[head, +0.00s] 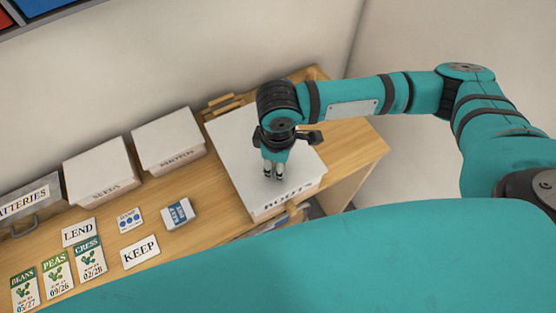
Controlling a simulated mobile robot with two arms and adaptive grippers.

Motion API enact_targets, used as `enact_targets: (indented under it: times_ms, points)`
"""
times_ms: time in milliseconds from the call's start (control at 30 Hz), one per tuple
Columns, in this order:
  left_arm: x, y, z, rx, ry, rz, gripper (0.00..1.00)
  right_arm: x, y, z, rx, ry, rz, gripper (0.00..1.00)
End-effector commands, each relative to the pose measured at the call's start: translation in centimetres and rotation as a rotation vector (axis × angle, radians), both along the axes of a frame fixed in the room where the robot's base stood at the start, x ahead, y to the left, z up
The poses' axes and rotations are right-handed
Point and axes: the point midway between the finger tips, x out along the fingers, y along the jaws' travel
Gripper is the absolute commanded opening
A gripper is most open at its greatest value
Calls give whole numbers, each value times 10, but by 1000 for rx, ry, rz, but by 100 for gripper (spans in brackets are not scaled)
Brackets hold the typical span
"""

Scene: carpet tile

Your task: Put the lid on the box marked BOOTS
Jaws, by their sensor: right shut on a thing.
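The box marked BOOTS (287,204) stands on the wooden top, with its lettering on the front face. A large pale lid (232,140) lies over it and covers its opening. From this view I cannot tell whether the lid is fully seated or slightly above the rim. My right gripper (273,174) points down at the middle of the lid and is shut on it; the fingers hide the exact spot they hold. My left gripper is not in view.
Two lidded white boxes, one marked SEEDS (100,172) and another (168,142), stand to the left. A BATTERIES container (28,205) is at far left. LEND (79,232) and KEEP (140,252) cards, seed packets (57,273) and a small blue-and-white block (178,213) lie in front.

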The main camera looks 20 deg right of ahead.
Motion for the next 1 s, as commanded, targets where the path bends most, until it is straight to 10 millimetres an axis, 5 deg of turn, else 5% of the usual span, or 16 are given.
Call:
enact_targets:
  times_ms: [1000]
  points:
    - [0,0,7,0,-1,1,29,0,0,-5,1,-1,0,0]
